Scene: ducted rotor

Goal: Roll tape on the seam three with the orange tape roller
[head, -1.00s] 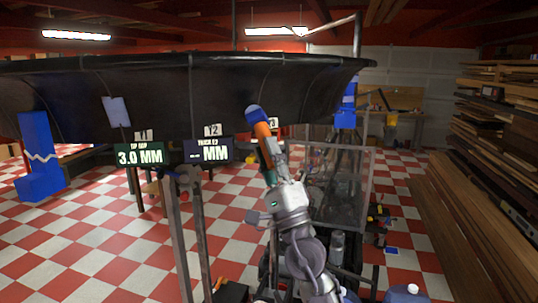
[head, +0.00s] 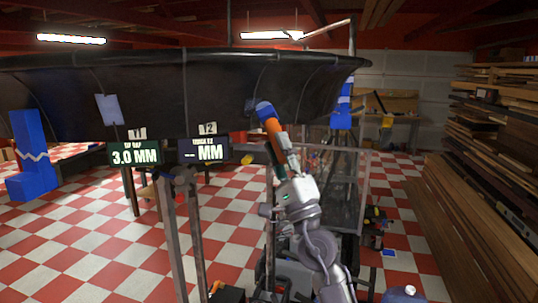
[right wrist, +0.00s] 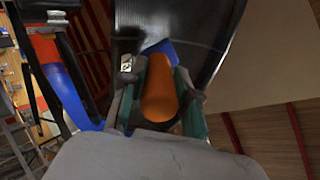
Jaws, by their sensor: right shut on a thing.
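My right gripper (head: 279,150) is shut on the orange tape roller, holding its orange handle (head: 271,126) tilted up, with the blue roller head (head: 264,107) on top. In the right wrist view the orange handle (right wrist: 159,92) lies between the two fingers, and the blue head (right wrist: 160,48) shows beyond it. The head overlaps the lower outer wall of the black duct (head: 225,85); I cannot tell whether it touches. Thin seam lines run down the duct, one (head: 303,92) just right of the roller. No number three tag is readable. My left gripper is out of view.
Two display signs, one reading 3.0 MM (head: 136,156) and a second (head: 204,149), stand under the duct. Blue supports stand at left (head: 31,150) and right (head: 341,112). A clear-panelled frame (head: 345,190) is behind my arm. Stacked boards (head: 480,160) line the right.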

